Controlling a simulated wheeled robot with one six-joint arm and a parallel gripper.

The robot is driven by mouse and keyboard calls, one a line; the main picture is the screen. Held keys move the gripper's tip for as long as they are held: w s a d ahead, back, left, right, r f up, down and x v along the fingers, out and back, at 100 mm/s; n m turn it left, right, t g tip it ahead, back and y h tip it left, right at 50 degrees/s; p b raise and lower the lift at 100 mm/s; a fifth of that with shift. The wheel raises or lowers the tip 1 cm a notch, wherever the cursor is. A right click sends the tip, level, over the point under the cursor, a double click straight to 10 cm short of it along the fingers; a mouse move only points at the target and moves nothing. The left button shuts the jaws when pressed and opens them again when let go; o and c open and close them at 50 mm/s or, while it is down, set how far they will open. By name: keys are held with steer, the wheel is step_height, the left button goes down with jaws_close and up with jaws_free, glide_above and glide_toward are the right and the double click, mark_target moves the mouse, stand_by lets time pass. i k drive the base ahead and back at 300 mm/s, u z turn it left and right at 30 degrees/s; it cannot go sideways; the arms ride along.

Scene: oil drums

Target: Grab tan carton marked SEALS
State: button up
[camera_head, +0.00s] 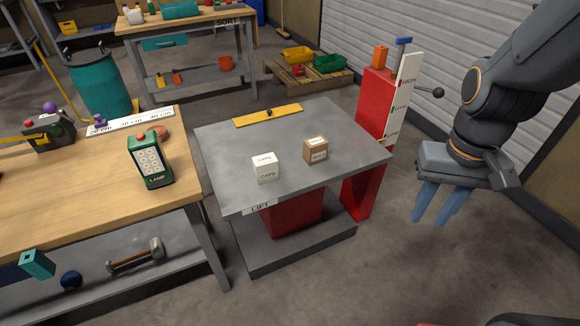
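A small tan carton (310,155) with pale labels stands upright on the grey top of the lift table (225,150), right of its middle. Its lettering is too small to read surely. A white carton (265,170) marked CAPS stands to its left, a little nearer, with a gap between them. My gripper (430,221) hangs to the right of the lift table, well apart from the tan carton. Its blue fingers point down and stand apart, with nothing seen between them.
A red post (374,100) with a level scale and a lever rises at the lift table's right back edge. A yellow bar (268,115) lies at its back. A wooden bench (95,210) with a green lamp (151,165) stands left. Bare table top surrounds the cartons.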

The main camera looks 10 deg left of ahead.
mark_target(315, 149)
steer(key=u, duration=0.05)
steer(key=k, duration=0.35)
steer(key=z, duration=0.8)
steer(key=i, duration=0.75)
steer(key=u, duration=0.55)
steer(key=i, duration=0.55)
steer(key=u, duration=0.35)
